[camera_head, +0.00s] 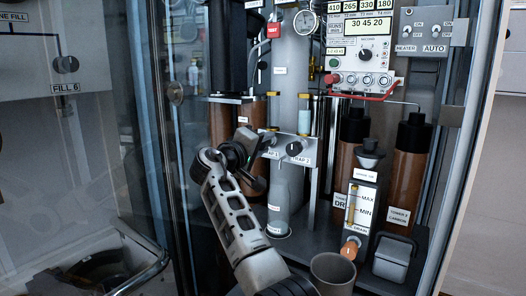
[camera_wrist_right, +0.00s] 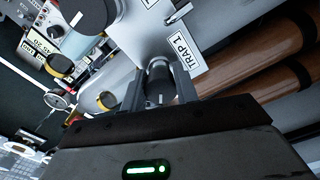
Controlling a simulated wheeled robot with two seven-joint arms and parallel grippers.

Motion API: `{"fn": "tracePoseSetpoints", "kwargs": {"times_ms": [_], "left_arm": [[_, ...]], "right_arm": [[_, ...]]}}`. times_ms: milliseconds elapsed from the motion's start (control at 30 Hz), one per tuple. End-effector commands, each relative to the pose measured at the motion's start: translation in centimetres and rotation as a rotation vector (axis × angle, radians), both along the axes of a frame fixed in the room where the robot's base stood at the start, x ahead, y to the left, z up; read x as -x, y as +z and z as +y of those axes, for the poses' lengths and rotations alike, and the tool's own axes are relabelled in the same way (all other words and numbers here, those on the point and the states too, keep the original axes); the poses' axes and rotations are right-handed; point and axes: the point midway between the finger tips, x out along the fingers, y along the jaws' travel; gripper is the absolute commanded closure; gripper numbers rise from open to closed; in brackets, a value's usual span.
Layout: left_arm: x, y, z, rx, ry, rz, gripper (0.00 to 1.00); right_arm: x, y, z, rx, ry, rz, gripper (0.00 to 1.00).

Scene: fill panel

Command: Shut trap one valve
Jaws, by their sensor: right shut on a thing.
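My right gripper (camera_head: 246,150) reaches up from the bottom of the head view to the small grey bracket on the panel. In the wrist view its two fingers (camera_wrist_right: 160,82) are closed around the dark round knob of the trap one valve (camera_wrist_right: 159,92), beside the "TRAP 1" label (camera_wrist_right: 183,54). The gripper largely hides this valve in the head view, so how far it is turned is hard to tell. The trap two valve (camera_head: 294,148) is a dark knob just to the right, above its "TRAP 2" label (camera_head: 299,160). My left gripper is not in view.
Brown cylinders (camera_head: 407,190) stand right and behind. A clear glass trap (camera_head: 278,205) hangs below the bracket. A level gauge (camera_head: 361,205), a grey cup (camera_head: 332,270) and a grey box (camera_head: 394,258) stand at front right. Glass panes (camera_head: 150,130) flank the left side.

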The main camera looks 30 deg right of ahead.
Motion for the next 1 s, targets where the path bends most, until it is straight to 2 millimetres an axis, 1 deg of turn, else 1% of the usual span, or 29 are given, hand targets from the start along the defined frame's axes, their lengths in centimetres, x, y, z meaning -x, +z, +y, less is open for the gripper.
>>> {"fn": "tracePoseSetpoints", "kwargs": {"times_ms": [67, 733, 767, 833, 1000], "left_arm": [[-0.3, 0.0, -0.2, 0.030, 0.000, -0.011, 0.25], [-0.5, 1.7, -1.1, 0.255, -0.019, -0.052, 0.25], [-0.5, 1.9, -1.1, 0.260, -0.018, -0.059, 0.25], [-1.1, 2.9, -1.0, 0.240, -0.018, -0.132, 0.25], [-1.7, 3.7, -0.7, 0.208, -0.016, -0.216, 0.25]], "right_arm": [[0.0, -0.4, 0.0, -0.028, -0.001, -0.067, 0.93], [-0.1, -0.5, 0.1, -0.265, -0.002, -0.636, 0.93], [-0.1, -0.5, 0.1, -0.273, -0.002, -0.657, 0.93], [-0.1, -0.5, 0.1, -0.293, -0.003, -0.702, 0.93], [-0.2, -0.5, 0.1, -0.330, -0.003, -0.793, 0.93]]}}
